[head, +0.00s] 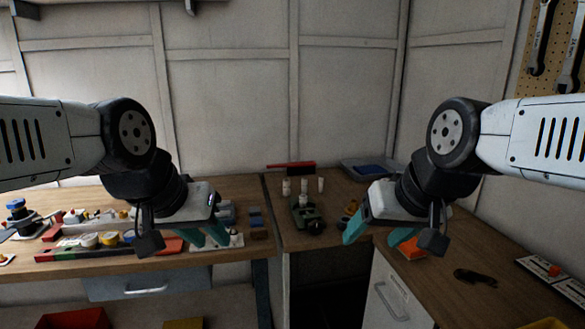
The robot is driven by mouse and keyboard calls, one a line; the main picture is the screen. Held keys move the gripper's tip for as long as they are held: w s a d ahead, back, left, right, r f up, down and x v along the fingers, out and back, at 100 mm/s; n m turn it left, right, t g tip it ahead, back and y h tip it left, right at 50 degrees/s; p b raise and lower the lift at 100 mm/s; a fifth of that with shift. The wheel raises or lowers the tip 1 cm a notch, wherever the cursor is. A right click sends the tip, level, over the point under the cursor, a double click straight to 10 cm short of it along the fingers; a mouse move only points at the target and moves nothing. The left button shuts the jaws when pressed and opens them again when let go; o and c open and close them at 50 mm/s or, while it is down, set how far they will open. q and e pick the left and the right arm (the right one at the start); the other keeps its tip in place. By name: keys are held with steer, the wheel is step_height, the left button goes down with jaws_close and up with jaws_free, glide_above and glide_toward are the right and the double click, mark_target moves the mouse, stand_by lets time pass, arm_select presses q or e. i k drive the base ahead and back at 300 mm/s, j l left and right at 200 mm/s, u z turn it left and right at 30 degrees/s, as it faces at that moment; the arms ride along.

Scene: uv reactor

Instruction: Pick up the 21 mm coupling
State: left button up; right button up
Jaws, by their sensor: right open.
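Several small white cylinders (304,186) stand upright at the back of the middle bench section. They may be couplings, but their sizes are too small to read, so I cannot tell which is the 21 mm one. A small white piece (234,232) also shows just beside my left gripper's fingers. My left gripper (207,240) points down over the left bench, its teal fingers near a white board; I cannot tell how far they are apart. My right gripper (376,241) is open and empty, with its teal fingers apart over the corner of the right bench.
A green device (305,215) stands in front of the cylinders, with a red-handled brush (291,165) behind. A grey-blue tray (369,170) is in the back corner. The left bench (130,263) is crowded. Orange block (412,249) and dark tool (475,277) lie on the right bench.

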mark_target(302, 199)
steer(key=i+l+u, duration=0.2)
steer(key=i, duration=0.3)
steer(key=i+l+u, duration=0.2)
steer(key=i, duration=0.25)
